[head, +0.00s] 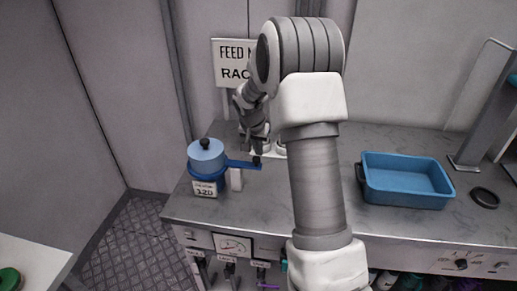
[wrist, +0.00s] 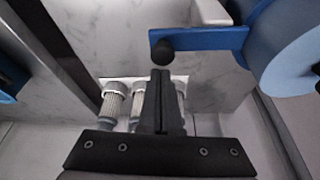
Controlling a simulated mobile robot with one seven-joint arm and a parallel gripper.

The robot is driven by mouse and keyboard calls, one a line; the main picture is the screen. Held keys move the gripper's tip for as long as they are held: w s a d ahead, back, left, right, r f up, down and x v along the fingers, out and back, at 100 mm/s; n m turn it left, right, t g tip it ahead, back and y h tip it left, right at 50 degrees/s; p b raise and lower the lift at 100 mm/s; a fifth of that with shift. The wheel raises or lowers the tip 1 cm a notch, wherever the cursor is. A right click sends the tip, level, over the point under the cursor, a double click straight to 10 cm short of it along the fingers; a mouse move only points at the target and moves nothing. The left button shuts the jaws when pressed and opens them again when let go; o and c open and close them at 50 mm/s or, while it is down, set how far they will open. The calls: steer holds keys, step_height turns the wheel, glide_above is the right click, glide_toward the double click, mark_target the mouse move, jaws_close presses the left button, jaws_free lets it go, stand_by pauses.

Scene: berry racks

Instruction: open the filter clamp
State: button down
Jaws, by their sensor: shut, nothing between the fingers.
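The filter housing (head: 207,168) is a blue round pot with a black-knobbed lid, standing at the left of the bench. Its blue clamp lever (head: 243,164) sticks out to the right and ends in a black knob (head: 256,161). In the wrist view the lever (wrist: 210,38) runs in from the upper right, its knob (wrist: 162,51) just beyond my fingertips. My gripper (wrist: 160,73) is shut and empty, close to the knob; I cannot tell whether they touch. In the head view my gripper (head: 257,151) is small and partly hidden by the lever end.
Several ribbed filter cartridges (wrist: 112,102) stand behind my fingers in the wrist view. A blue tray (head: 405,203) and a black ring (head: 485,197) lie on the right of the bench (head: 330,205). A sign (head: 232,85) stands behind.

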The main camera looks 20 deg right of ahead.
steer(key=shift+f, duration=0.1)
steer(key=shift+s+a+m+b, duration=0.1)
steer(key=shift+s+m+b, duration=0.15)
steer(key=shift+m+b, duration=0.15)
